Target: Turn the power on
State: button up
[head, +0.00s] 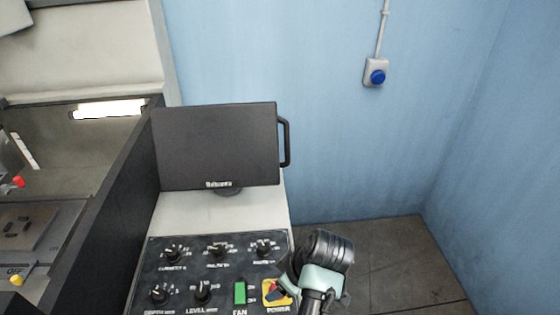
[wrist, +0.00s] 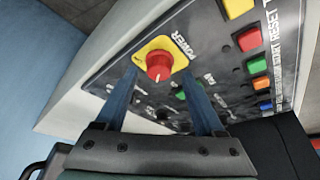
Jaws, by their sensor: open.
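The power switch is a red rotary knob (wrist: 158,66) on a yellow plate (wrist: 178,50) marked POWER. In the head view its yellow plate (head: 270,291) is at the lower right of the control panel, partly hidden by my gripper. My gripper (wrist: 160,84) is open and empty. In the wrist view its two blue-grey fingers reach toward the panel, one on each side of the knob and just below it in the picture. I cannot tell whether either finger touches the knob. A pale line marks the knob's front.
The black control panel (head: 200,273) carries several black dials and a green FAN switch (head: 240,292) left of the power switch. Coloured buttons, such as a red one (wrist: 249,40), show in the wrist view. A dark monitor (head: 217,146) stands behind. Floor right of the bench is clear.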

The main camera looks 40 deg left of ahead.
jog(key=shift+x, duration=0.85)
jog(key=shift+w, duration=0.1)
grip_shut()
